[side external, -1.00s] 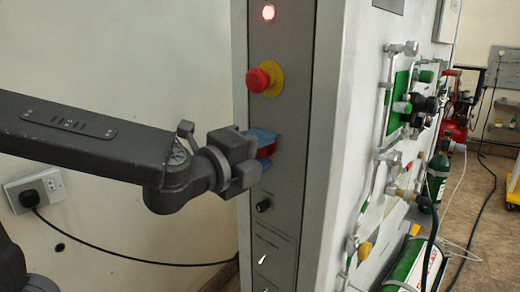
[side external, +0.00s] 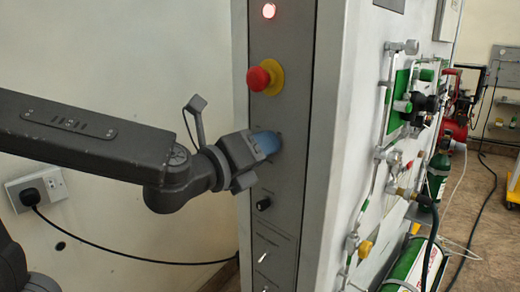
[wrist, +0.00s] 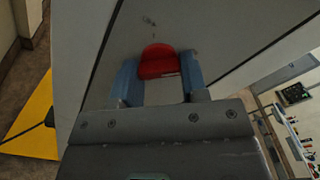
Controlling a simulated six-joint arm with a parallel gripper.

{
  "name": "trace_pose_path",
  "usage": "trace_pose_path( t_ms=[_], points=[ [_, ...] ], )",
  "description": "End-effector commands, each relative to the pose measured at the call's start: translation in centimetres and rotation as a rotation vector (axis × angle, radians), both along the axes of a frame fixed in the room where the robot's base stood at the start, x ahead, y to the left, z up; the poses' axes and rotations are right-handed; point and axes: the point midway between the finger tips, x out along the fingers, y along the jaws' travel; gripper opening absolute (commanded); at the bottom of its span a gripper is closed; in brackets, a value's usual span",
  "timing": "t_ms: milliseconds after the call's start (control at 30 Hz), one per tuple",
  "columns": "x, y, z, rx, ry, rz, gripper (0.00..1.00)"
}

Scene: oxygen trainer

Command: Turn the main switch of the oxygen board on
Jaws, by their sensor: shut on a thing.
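The oxygen board's panel is a tall grey face (side external: 290,165) on a cabinet. The main switch, a red knob (wrist: 159,62), sits between the two blue fingers of my gripper (wrist: 158,80) in the wrist view. In the side external view my gripper (side external: 268,146) is against the panel below the emergency stop, and its fingers hide the red knob. It is shut on the knob, and the wrist is rolled at a tilt.
A red emergency stop button on a yellow base (side external: 265,78) is just above my gripper. A small black knob (side external: 264,204) and a toggle switch (side external: 263,257) are below it. Pipes and valves (side external: 395,170) line the cabinet's right side. A wall socket with a black plug (side external: 35,190) is at left.

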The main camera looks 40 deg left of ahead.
Motion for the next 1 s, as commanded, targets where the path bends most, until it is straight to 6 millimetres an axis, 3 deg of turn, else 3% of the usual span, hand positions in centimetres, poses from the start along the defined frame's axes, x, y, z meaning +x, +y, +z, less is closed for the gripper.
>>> trace_pose_path(
  t_ms=[433, 467, 700, 1000],
  points=[
    [-0.02, 0.01, -0.03, 0.009, 0.000, 0.000, 0.17],
    [-0.02, 0.01, -0.03, 0.009, 0.000, 0.000, 0.43],
    [-0.01, 0.01, -0.01, 0.008, 0.000, 0.000, 0.66],
    [-0.33, -0.02, 0.02, 0.007, -0.001, -0.001, 0.66]
  ],
)
